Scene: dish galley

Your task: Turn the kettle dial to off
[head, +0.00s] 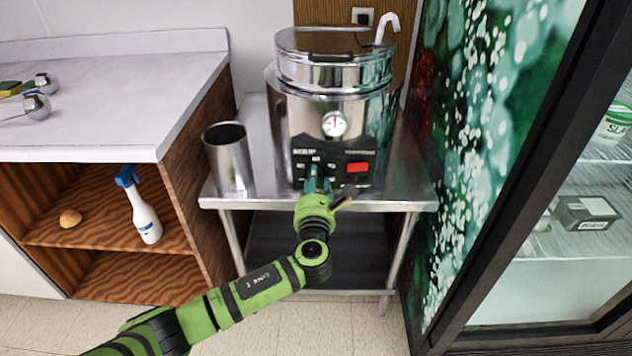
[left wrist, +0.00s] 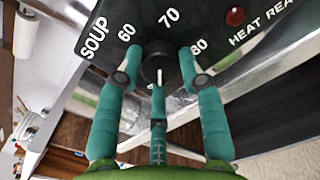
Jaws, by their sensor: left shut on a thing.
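The steel kettle (head: 318,112) stands on a metal stand in the head view, with a round gauge and a black control panel (head: 358,157) low on its front. In the left wrist view the round black dial (left wrist: 160,66) sits on the panel below the number 70, with a pale pointer line on it. My left gripper (head: 318,180) is at the panel, its teal fingers shut on the dial from both sides. The fingers also show in the left wrist view (left wrist: 158,70). In the head view my gripper hides the dial. My right gripper is in neither view.
A steel cylinder (head: 229,157) stands on the stand (head: 420,192) left of the kettle. A counter (head: 120,95) with a spray bottle (head: 142,208) on its lower shelf is at left. A glass-door fridge (head: 560,200) is at right.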

